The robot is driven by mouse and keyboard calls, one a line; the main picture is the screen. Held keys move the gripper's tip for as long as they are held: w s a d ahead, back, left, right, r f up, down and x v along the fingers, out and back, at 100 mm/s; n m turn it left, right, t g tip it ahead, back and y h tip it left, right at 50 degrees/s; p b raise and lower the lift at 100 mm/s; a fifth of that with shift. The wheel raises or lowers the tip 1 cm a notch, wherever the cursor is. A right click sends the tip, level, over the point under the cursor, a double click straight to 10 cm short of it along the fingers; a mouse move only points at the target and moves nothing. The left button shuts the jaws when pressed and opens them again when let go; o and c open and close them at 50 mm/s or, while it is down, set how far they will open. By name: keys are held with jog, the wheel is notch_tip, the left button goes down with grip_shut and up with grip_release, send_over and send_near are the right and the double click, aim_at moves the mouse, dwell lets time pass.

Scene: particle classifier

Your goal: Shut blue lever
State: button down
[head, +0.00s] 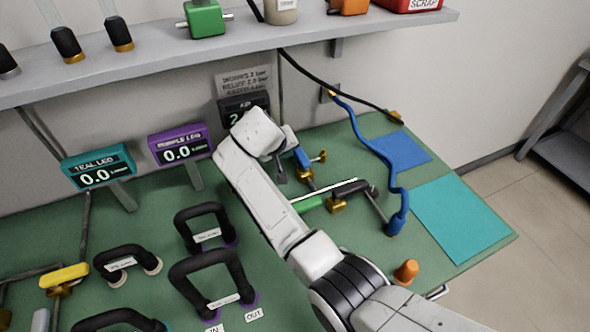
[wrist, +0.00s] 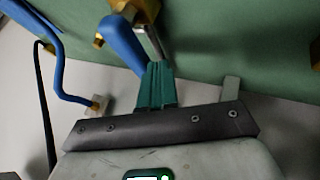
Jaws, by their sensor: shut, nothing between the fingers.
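The blue lever (head: 301,158) sits on a brass valve on the green bench, just right of my gripper (head: 280,178) in the head view. In the wrist view the blue lever (wrist: 122,45) slants down from the brass valve (wrist: 143,8) toward my fingers. My gripper (wrist: 157,66) is shut and holds nothing. Its fingertips are close beside the lever's lower end; I cannot tell whether they touch it. The forearm hides part of the bench around the valve in the head view.
A green lever (head: 307,204) and a black lever (head: 351,187) lie close in front of the blue one. A blue hose (head: 376,150) curves at the right. Black hose loops (head: 212,280) stand at the left. A shelf (head: 160,62) runs above the bench.

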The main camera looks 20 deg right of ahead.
jog(key=v, duration=1)
jog(key=shift+s+a+r, duration=0.15)
jog(key=shift+s+r, duration=0.05)
jog(key=shift+r, duration=0.05)
